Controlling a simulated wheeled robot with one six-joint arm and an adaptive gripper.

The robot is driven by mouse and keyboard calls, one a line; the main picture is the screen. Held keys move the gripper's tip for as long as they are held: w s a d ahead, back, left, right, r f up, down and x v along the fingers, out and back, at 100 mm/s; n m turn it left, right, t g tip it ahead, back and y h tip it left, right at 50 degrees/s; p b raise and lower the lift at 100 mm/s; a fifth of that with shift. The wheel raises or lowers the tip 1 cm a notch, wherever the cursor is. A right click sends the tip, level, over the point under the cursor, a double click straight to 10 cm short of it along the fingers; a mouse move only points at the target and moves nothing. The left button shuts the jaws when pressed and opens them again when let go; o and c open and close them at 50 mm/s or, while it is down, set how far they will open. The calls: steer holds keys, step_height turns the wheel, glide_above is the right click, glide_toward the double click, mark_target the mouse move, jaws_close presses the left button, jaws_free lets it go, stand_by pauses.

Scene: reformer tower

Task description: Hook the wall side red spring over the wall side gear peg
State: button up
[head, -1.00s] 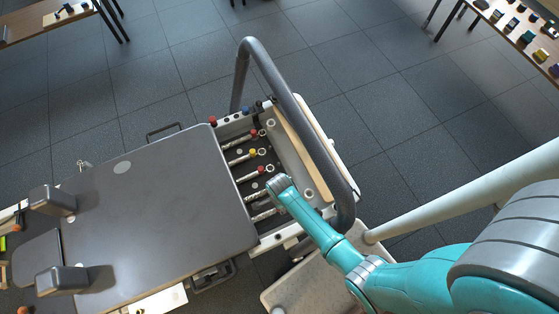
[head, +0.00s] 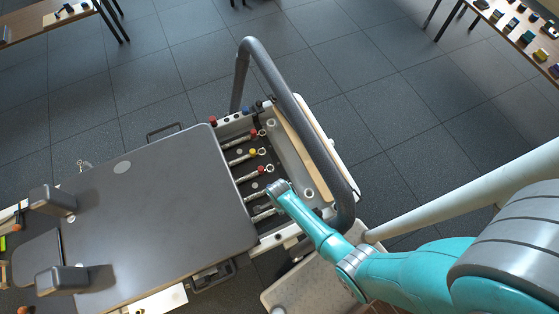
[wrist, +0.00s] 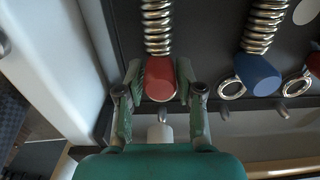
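The wall side red spring is a silver coil (wrist: 157,25) with a red end cap (wrist: 161,80), next to the white frame wall in the wrist view. My gripper (wrist: 161,82) has one finger on each side of this cap, pressed close to it, and looks shut on it. A short pale stub (wrist: 160,132) shows just below the cap, partly hidden by my gripper; I cannot tell whether it is the wall side gear peg. In the head view my gripper (head: 277,188) is over the near end of the spring bay and hides the cap.
A blue-capped spring (wrist: 258,73) lies to the right in the wrist view, with metal rings (wrist: 232,88) beside it. The white frame wall (wrist: 62,60) is close on the left. In the head view the grey carriage (head: 150,200) and curved grey bar (head: 300,115) flank the bay.

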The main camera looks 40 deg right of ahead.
jaws_close()
steer(key=shift+c, duration=1.4)
jaws_free()
jaws_close()
steer(key=shift+d+r, duration=0.2)
steer(key=shift+r, duration=1.6)
steer(key=shift+d, duration=0.1)
steer(key=shift+s+d, duration=0.25)
steer(key=shift+d, duration=0.95)
steer(key=shift+d, duration=0.1)
